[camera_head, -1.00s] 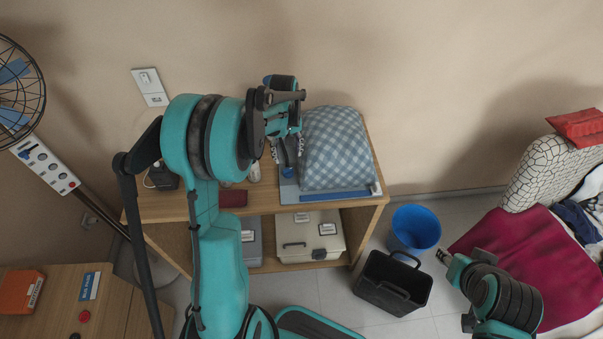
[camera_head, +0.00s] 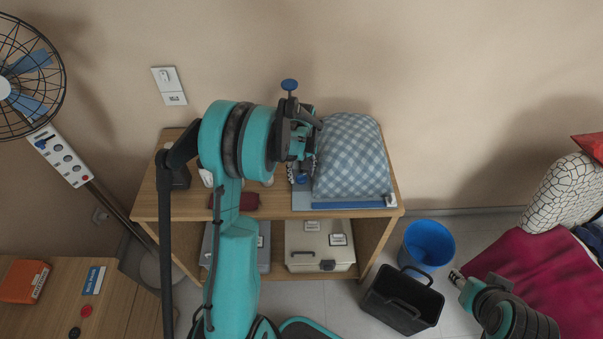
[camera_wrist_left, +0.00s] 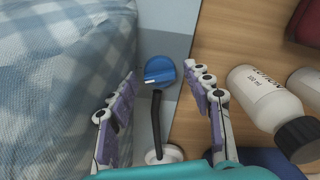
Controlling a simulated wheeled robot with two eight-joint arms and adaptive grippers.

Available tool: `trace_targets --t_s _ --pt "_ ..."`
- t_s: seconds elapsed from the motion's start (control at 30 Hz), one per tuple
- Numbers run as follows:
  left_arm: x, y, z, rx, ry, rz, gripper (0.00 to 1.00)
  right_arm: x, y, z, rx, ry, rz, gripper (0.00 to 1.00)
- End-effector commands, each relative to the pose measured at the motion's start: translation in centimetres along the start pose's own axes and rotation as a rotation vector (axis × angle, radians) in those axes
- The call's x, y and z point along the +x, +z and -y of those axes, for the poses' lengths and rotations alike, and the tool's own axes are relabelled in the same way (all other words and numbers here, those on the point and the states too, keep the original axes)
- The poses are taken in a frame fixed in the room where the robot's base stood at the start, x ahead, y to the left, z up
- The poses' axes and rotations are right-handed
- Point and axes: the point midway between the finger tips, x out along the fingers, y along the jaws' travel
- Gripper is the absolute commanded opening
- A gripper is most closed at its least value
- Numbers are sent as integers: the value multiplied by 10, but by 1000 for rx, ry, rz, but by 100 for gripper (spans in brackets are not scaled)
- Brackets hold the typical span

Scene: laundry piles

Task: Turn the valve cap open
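The valve cap (camera_wrist_left: 160,70) is a round blue knob with a white mark, in the upper middle of the left wrist view. A black rod (camera_wrist_left: 156,125) runs from it toward a white round base (camera_wrist_left: 165,155). In the head view the blue cap (camera_head: 302,179) shows just below my left gripper (camera_head: 303,166), left of the checked cushion. My left gripper points down and is open, its fingers on either side of the cap in the wrist view; I see no contact. My right gripper (camera_head: 457,278) is at lower right, too small to read.
The checked cushion (camera_head: 352,160) lies close beside the cap. A white bottle (camera_wrist_left: 262,96) lies on the other side on the wooden shelf (camera_head: 180,205). A blue bucket (camera_head: 428,244) and black basket (camera_head: 402,300) stand on the floor.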

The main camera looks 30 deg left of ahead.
Motion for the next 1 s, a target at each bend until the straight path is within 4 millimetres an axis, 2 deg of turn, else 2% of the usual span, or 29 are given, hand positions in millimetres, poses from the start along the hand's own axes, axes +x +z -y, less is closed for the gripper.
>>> trace_targets --t_s 0.03,0.13,0.17,0.37,0.7,1.0 --pt "0 0 0 0 0 0 32 0 0 0 0 0 0 40" --pt "0 0 0 0 0 0 6 0 0 0 0 0 0 40" --pt "0 0 0 0 0 0 4 0 0 0 0 0 0 40" --pt "0 0 0 40 0 0 3 0 0 0 0 0 0 40" --pt "0 0 0 346 0 0 3 2 2 0 0 0 0 40" --pt "0 0 0 364 0 0 3 2 1 0 0 0 0 40"
